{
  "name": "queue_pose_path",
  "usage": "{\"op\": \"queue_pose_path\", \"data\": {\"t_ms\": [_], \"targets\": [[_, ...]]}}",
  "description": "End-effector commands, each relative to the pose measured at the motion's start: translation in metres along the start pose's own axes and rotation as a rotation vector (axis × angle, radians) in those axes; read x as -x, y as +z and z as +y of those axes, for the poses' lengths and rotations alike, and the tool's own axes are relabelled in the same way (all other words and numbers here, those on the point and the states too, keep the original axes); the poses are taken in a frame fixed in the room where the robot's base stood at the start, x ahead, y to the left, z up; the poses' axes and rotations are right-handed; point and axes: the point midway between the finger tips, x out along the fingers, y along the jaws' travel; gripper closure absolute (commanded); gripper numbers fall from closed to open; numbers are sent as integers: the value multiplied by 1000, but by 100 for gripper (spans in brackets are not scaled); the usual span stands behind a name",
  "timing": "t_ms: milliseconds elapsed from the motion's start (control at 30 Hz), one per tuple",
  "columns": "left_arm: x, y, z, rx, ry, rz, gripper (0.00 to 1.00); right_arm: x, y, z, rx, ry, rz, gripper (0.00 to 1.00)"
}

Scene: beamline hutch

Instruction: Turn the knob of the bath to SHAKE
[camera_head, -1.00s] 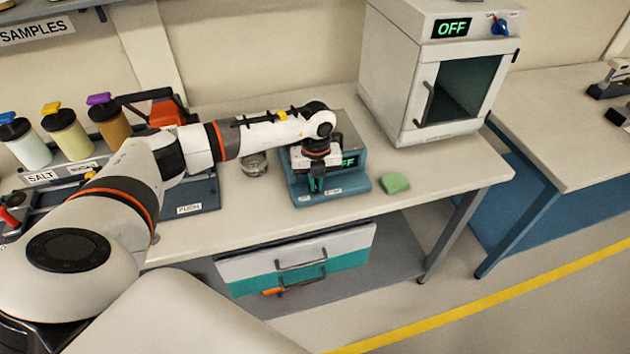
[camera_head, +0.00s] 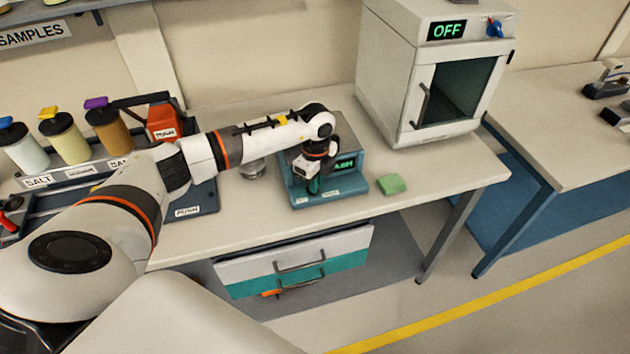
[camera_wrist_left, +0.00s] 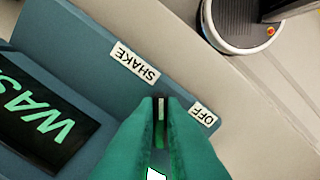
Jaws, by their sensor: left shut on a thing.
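The bath (camera_head: 352,186) is a blue box on the bench, and its green display (camera_head: 345,164) ends in "ASH", partly hidden by my wrist. In the left wrist view the display (camera_wrist_left: 45,125) shows "WAS", cut off by the frame edge. The SHAKE label (camera_wrist_left: 135,64) and the OFF label (camera_wrist_left: 204,116) sit on the bath's face. My left gripper (camera_head: 314,187) points down at the front of the bath. Its teal fingers (camera_wrist_left: 162,104) are shut on the knob (camera_wrist_left: 161,108), which they mostly hide; a pale strip shows between the tips. My right gripper is not in view.
A green sponge-like block (camera_head: 391,185) lies right of the bath. A glass dish (camera_head: 252,169) stands left of it. A white oven (camera_head: 405,75) reading OFF stands behind right. Bottles in a rack (camera_head: 200,197) are at left. Drawers (camera_head: 340,243) hang below the bench.

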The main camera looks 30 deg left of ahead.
Motion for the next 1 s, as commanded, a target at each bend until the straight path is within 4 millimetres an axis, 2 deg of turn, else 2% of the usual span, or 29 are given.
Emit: {"op": "queue_pose_path", "data": {"t_ms": [667,700,800,1000], "targets": [[1,-1,1,64,3,2,100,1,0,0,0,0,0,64],[1,-1,1,64,3,1,86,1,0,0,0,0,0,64],[1,-1,1,63,3,1,70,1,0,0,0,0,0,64],[0,0,1,61,1,1,69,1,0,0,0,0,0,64]]}}
